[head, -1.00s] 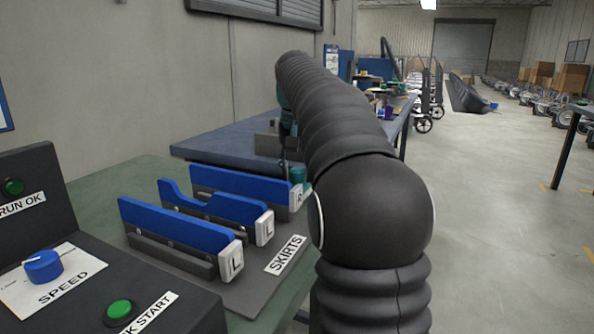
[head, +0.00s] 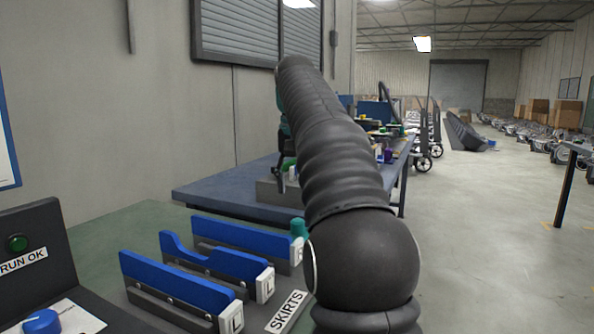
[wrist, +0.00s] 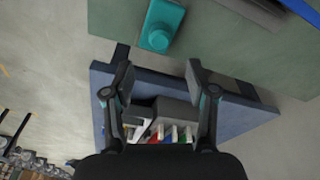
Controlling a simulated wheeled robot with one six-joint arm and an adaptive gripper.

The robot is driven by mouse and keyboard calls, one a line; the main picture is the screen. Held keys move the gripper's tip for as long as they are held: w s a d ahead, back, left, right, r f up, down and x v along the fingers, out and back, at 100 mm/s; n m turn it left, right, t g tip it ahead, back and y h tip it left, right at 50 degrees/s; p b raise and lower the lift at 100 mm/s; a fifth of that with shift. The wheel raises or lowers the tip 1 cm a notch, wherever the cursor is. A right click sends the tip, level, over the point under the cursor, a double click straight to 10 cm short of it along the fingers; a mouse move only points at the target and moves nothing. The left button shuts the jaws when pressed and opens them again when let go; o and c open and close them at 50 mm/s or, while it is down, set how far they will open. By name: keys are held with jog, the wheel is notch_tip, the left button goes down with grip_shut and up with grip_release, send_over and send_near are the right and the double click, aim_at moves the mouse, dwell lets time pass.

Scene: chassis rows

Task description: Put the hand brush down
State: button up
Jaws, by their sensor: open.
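My gripper (wrist: 159,74) is open and empty in the wrist view, its two fingers wide apart with nothing between the tips. A teal object with a round raised part (wrist: 163,25) rests on the green bench top, ahead of and apart from the fingertips. A teal piece also shows in the head view (head: 298,228), beside the far end of the blue skirts. I cannot tell for sure whether this is the hand brush; no bristles show. In the head view my arm covers the middle and my gripper is mostly hidden.
Several blue skirts (head: 205,284) stand on a dark rack with a SKIRTS label (head: 287,312). A control box (head: 30,250) is at left. A blue-grey table (head: 225,195) behind carries a grey bin (head: 275,190) and small items. Open floor (head: 480,220) lies to the right.

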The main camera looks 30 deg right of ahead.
jog(key=shift+s+a+r, duration=0.1)
jog(key=shift+s+r, duration=0.1)
jog(key=shift+r, duration=0.95)
